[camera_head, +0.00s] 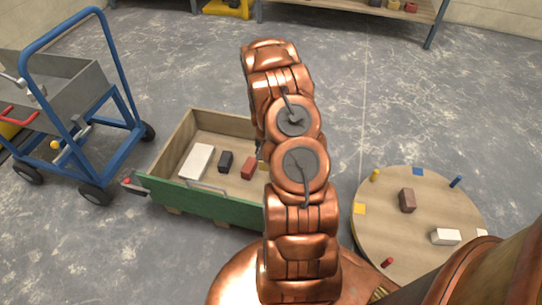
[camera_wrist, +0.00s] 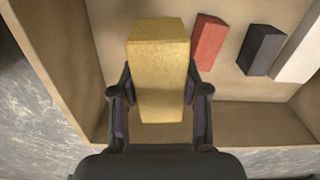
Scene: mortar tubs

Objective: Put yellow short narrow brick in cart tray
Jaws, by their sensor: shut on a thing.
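The yellow brick (camera_wrist: 158,60) is between the two fingers of my gripper (camera_wrist: 158,100) in the wrist view. My gripper is shut on it, with a finger against each side. Behind the brick is the inside of a wooden box with a green front (camera_head: 200,201); I cannot tell whether the brick touches the box floor. In the head view my copper arm hides the brick and most of the gripper. A blue cart (camera_head: 98,30) with a grey metal tray (camera_head: 78,92) stands at the far left, apart from the gripper.
The box also holds a white brick (camera_head: 197,161), a black brick (camera_head: 225,161) and a red brick (camera_head: 248,168). A round table (camera_head: 385,225) at right carries a brown brick (camera_head: 407,200), a white block (camera_head: 445,237) and small pegs. Shelving (camera_head: 435,30) stands at the back.

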